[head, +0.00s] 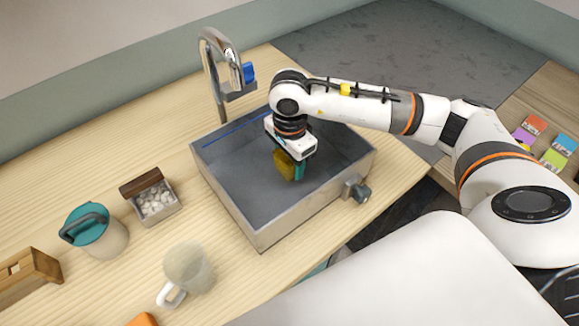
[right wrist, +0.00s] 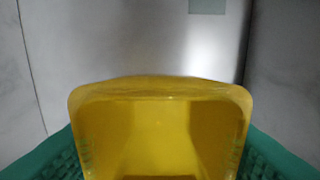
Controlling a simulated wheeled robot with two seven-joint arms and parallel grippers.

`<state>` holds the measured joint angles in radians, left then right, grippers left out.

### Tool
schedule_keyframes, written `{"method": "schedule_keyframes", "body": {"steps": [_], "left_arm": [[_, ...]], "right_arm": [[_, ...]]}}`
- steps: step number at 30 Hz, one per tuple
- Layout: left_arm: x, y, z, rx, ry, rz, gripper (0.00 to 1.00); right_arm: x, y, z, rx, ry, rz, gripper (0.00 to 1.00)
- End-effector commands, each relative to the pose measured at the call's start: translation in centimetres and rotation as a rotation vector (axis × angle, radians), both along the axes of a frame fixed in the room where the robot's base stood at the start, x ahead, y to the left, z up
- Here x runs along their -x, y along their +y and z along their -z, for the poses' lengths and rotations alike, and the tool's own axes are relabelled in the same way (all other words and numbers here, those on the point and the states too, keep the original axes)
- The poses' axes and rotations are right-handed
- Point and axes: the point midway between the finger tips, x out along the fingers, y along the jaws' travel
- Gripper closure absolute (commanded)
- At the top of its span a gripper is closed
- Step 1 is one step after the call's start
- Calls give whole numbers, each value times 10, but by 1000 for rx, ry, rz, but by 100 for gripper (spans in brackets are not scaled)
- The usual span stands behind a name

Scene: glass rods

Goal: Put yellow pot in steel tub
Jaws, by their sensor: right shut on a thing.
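The yellow pot (head: 284,165) is in my right gripper (head: 292,172), over the inside of the steel tub (head: 232,207). My right gripper points down and is shut on the pot. In the right wrist view the pot (right wrist: 160,125) fills the lower middle, between the two green fingers. The tub's grey metal surface (right wrist: 130,40) shows behind it. I cannot tell whether the pot touches the tub floor. My left gripper is not in view.
A faucet (head: 222,75) stands behind the tub, and a valve (head: 357,190) sticks out at its right front. A box of white stones (head: 157,201), a teal-lidded jug (head: 100,235), a mug (head: 189,268) and a wooden block (head: 27,275) stand to the left.

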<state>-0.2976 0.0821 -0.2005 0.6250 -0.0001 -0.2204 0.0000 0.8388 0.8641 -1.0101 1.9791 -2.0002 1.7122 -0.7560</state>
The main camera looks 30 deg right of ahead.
Motion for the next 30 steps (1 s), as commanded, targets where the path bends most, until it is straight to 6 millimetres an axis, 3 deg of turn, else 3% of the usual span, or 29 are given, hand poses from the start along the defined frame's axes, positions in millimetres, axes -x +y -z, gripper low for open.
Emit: {"method": "schedule_keyframes", "body": {"steps": [8, 19, 20, 23, 24, 30], "left_arm": [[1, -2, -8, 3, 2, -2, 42], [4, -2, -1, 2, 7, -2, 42], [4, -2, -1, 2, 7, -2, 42], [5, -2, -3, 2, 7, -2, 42], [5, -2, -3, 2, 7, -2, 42], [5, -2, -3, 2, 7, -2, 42]], "right_arm": [[1, 0, 34, 1, 2, 0, 74], [0, 0, 40, 1, -1, -2, 74], [0, 0, 40, 1, 0, -2, 46], [0, 0, 39, 1, 0, -2, 30], [0, 0, 39, 1, 0, -2, 26], [0, 0, 39, 1, 0, -2, 26]]}}
